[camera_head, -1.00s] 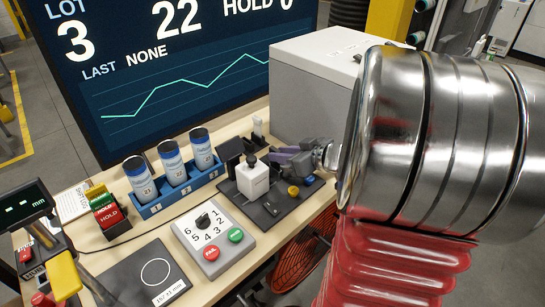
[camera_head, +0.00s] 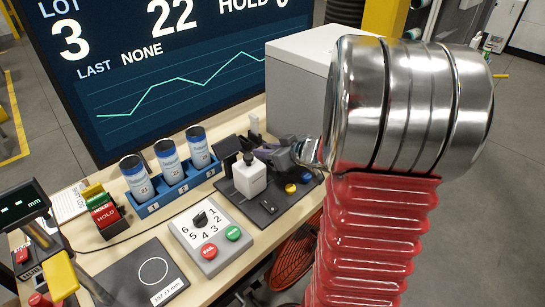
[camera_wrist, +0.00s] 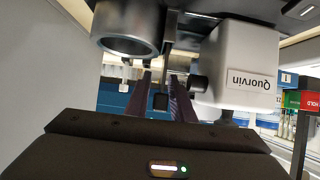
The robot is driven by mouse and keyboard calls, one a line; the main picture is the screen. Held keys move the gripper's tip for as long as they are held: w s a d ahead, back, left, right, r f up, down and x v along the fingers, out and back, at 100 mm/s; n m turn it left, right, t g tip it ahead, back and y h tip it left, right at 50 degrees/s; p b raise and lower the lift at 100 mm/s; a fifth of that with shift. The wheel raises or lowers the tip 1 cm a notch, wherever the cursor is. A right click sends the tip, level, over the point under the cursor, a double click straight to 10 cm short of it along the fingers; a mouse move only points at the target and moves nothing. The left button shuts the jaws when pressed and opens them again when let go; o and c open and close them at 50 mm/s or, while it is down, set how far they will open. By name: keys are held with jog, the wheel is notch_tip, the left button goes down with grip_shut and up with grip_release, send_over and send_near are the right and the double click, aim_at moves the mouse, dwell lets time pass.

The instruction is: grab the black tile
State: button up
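My gripper (camera_head: 284,156) is low over the dark fixture plate (camera_head: 268,212), just right of a white block with a black knob (camera_head: 250,178). In the wrist view my two purple-grey fingers (camera_wrist: 162,95) point forward with a gap between them. A small black square (camera_wrist: 160,101), perhaps the black tile, shows in that gap; blue shows around it, and I cannot tell whether a finger touches it. In the head view I cannot pick out the tile with certainty. A white housing marked "Quorvin" (camera_wrist: 240,65) is close on the right in the wrist view.
A metal cylinder (camera_wrist: 128,28) hangs close above the fingers in the wrist view. A large grey box (camera_head: 300,85) stands behind my gripper. A blue rack (camera_head: 175,193) with labelled cans and a button box (camera_head: 210,237) are to the left.

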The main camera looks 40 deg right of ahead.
jog(key=shift+w+f, duration=0.2)
jog(key=shift+w, duration=0.15)
dwell(0.3)
grip_shut()
